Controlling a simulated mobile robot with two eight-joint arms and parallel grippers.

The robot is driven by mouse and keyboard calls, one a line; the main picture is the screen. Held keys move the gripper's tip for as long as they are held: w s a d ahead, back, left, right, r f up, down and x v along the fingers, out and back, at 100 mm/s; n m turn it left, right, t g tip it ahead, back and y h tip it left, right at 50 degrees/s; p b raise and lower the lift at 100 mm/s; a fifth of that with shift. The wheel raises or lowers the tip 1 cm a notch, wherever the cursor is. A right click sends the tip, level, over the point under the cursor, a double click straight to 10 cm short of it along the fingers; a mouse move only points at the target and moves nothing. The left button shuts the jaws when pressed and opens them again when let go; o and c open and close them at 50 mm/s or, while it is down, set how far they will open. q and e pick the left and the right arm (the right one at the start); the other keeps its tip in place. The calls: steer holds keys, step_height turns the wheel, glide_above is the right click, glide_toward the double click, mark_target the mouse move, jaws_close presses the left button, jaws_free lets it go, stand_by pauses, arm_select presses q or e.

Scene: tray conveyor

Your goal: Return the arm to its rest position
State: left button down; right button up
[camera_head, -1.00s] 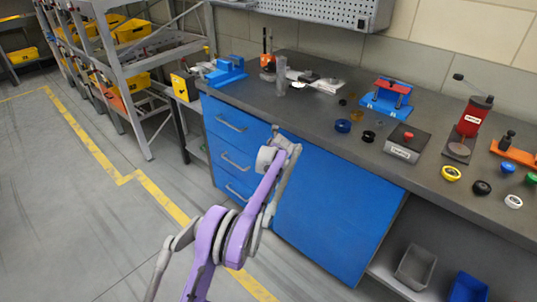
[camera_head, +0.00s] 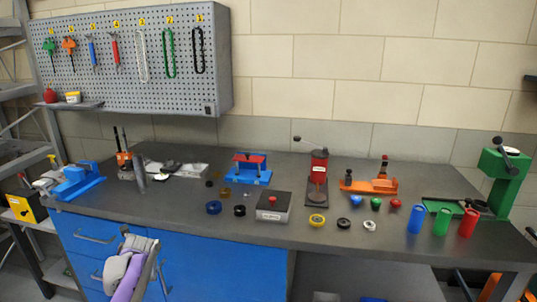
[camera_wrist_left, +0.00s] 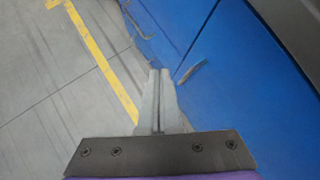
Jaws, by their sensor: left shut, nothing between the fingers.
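My left arm (camera_head: 128,275), with purple and grey links, comes in at the bottom left of the head view, in front of the blue drawer cabinet. Its hand end is at about the height of the bench's front edge. In the left wrist view my left gripper (camera_wrist_left: 160,74) is shut, its two grey fingers together with nothing between them. The fingers point toward the blue cabinet front (camera_wrist_left: 225,85) and a drawer handle (camera_wrist_left: 190,73). My right gripper is in neither view.
The dark workbench (camera_head: 200,235) carries a blue vise (camera_head: 78,182), a red-buttoned box (camera_head: 273,207), a red press (camera_head: 318,178), coloured cups and a green press (camera_head: 502,180). A pegboard (camera_head: 130,90) hangs behind. Open floor (camera_wrist_left: 60,110) lies left of the cabinet.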

arm_select(q)
steer(key=s+d+r+n+h, duration=0.2)
steer(key=s+d+r+n, duration=0.1)
steer(key=s+d+n, duration=0.55)
steer(key=s+d+f+n+h, duration=0.1)
steer(key=s+d+f+n, duration=0.2)
steer(key=s+d+n, duration=0.55)
steer(key=s+d+f+n+g+h, duration=0.1)
steer(key=s+d+f+n+h, duration=0.15)
steer(key=s+d, duration=0.65)
steer(key=s+d+f+n+h, duration=0.15)
steer(key=s+d+n, duration=0.35)
steer(key=s, duration=0.9)
step_height(320, 180, up, 16)
steer(key=w+p, duration=0.2)
steer(key=p, duration=1.2)
steer(key=shift+w+a+f+y+p, duration=0.25)
steer(key=shift+w+a+y+p, duration=0.15)
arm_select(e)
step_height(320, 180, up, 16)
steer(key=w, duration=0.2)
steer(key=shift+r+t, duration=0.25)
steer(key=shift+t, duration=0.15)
